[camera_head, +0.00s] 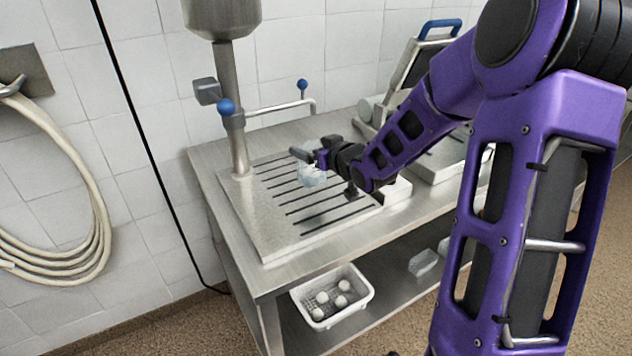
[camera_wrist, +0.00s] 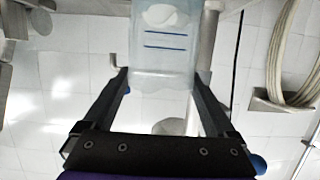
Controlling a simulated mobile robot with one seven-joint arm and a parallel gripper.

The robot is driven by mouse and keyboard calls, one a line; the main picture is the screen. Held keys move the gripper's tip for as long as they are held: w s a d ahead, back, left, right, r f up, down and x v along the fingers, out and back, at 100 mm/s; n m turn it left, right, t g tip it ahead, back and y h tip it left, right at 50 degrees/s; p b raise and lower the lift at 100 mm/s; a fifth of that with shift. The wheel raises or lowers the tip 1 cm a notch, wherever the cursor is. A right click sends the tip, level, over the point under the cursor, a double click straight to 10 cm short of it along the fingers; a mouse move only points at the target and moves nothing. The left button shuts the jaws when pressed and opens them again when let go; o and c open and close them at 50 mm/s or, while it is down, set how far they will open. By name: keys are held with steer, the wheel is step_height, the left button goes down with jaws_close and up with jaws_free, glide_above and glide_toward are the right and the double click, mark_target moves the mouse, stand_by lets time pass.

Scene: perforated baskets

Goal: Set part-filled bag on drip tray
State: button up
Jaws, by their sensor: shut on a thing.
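The part-filled bag (camera_head: 312,177) is clear and pale blue, and it hangs from my gripper (camera_head: 317,157) over the slotted drip tray (camera_head: 252,222). My gripper is shut on the bag's upper part. In the wrist view the bag (camera_wrist: 165,58) lies between the two dark fingers, with blue lines across it and a white mass towards the picture's top. The drip tray is a steel plate with dark slots on the bench. I cannot tell whether the bag's bottom touches the tray.
A steel column (camera_head: 238,120) with blue knobs rises at the tray's back left. Another steel machine (camera_head: 425,60) with a blue handle stands at right. A white perforated basket (camera_head: 361,300) holding several white balls sits on the lower shelf. A coiled hose (camera_head: 60,262) hangs at left.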

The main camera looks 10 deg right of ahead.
mark_target(318, 171)
steer(key=shift+f+b, duration=0.35)
steer(key=shift+f, duration=2.75)
steer(key=shift+f, duration=0.15)
steer(key=o, duration=1.5)
steer(key=shift+s+d+r, duration=0.1)
steer(key=shift+s+r, duration=0.05)
steer(key=shift+r, duration=0.1)
steer(key=p+v, duration=0.1)
steer(key=v, duration=1)
steer(key=shift+s, duration=0.3)
